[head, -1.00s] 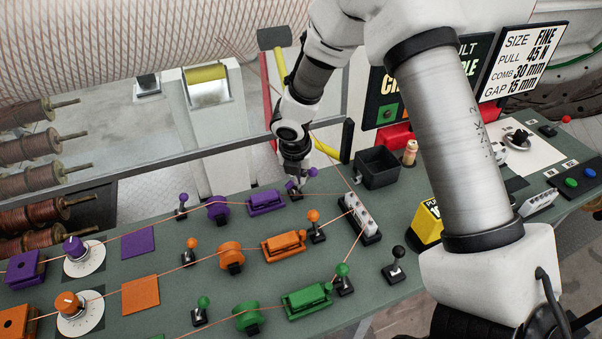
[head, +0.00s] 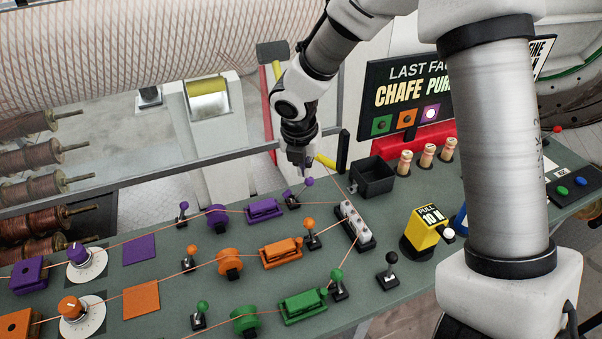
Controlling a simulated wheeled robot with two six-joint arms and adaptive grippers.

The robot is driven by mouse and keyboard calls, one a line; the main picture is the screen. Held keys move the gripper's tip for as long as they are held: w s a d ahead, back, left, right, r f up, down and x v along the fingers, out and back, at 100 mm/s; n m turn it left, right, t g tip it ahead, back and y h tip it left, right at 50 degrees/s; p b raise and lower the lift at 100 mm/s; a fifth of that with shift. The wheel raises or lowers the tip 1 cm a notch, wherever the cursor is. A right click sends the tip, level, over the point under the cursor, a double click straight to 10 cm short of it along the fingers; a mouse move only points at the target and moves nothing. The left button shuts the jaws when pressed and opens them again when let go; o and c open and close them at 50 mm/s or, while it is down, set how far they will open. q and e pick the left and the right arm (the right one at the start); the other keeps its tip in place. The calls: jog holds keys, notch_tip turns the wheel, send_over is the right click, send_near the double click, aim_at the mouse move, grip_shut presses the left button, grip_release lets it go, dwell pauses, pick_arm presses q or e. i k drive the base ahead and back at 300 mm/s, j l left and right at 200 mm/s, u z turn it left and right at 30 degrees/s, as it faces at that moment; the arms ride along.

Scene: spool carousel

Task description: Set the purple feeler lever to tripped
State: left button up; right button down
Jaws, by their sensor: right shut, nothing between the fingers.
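A purple-knobbed lever (head: 309,182) stands at the right end of the purple row, just past the purple clamp block (head: 263,209). Its stem leans to the right, while the orange lever (head: 310,224) and green lever (head: 337,275) in the same column stand nearer upright. A second purple-knobbed lever (head: 183,207) stands upright left of the purple roller (head: 217,215). My right gripper (head: 302,167) is shut and empty, pointing down just above and behind the leaning purple lever, seemingly apart from it. My left gripper is not in view.
A white guide block (head: 353,226), a black-knobbed lever (head: 390,259) and a yellow pull box (head: 425,228) are nearby. Thin wires cross the bench. The fault board (head: 407,95) has its purple lamp lit.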

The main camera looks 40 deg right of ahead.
aim_at(184, 204)
jog(key=k, duration=1)
